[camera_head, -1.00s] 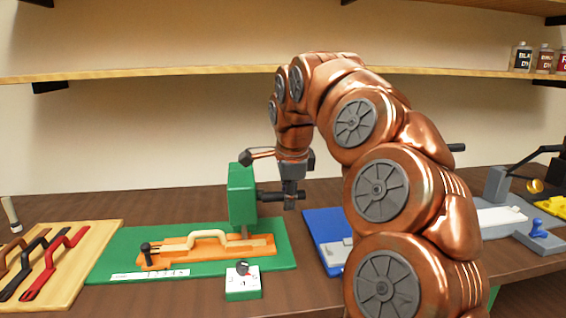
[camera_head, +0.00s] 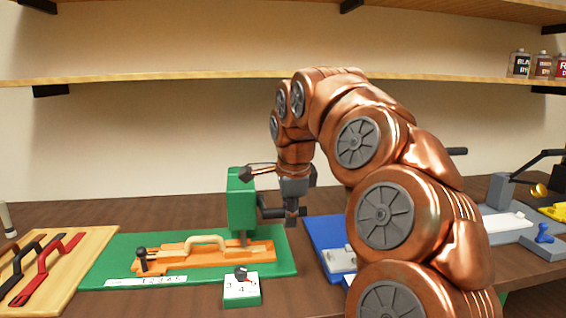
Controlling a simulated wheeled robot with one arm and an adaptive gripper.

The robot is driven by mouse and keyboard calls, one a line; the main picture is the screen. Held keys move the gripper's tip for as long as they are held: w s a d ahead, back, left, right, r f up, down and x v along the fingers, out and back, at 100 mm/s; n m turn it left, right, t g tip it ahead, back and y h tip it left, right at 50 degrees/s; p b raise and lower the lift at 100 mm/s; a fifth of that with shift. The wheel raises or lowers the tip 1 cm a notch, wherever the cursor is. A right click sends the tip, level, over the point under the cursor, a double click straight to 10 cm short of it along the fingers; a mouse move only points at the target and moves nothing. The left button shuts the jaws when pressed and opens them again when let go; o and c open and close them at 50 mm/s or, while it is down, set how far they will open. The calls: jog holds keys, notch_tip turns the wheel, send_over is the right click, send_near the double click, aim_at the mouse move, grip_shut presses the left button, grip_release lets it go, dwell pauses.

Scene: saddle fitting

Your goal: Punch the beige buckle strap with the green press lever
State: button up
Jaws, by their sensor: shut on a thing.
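The beige buckle strap (camera_head: 208,239) lies on the orange bed (camera_head: 180,259) of the green press, with its middle arched upward. The green press head (camera_head: 240,201) stands at the right end of the bed, over that end of the strap. The dark press lever (camera_head: 270,212) sticks out to the right from the head. My gripper (camera_head: 291,213) points down at the lever's outer end and is shut on it. The fingertips are small here, and the exact grip is partly hidden.
A wooden board (camera_head: 75,262) with several straps is at left. A blue station (camera_head: 324,232) is right of the press, partly behind my arm. A shelf (camera_head: 150,77) runs above.

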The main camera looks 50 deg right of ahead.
jog(key=shift+s+a+f+b, duration=0.1)
jog(key=shift+s+f+b, duration=0.05)
jog(key=shift+f+b, duration=0.35)
jog(key=shift+s+a+f+b, duration=0.1)
jog(key=shift+f+b, duration=0.25)
jog(key=shift+f, duration=0.25)
notch_tip(320, 180, down, 2)
jog(key=shift+s+f+b, duration=0.1)
jog(key=shift+b, duration=0.95)
jog(key=shift+o, duration=0.3)
jog(key=shift+f+b, duration=1)
jog(key=shift+f, duration=0.05)
jog(key=shift+o, duration=0.2)
jog(key=shift+r, duration=0.1)
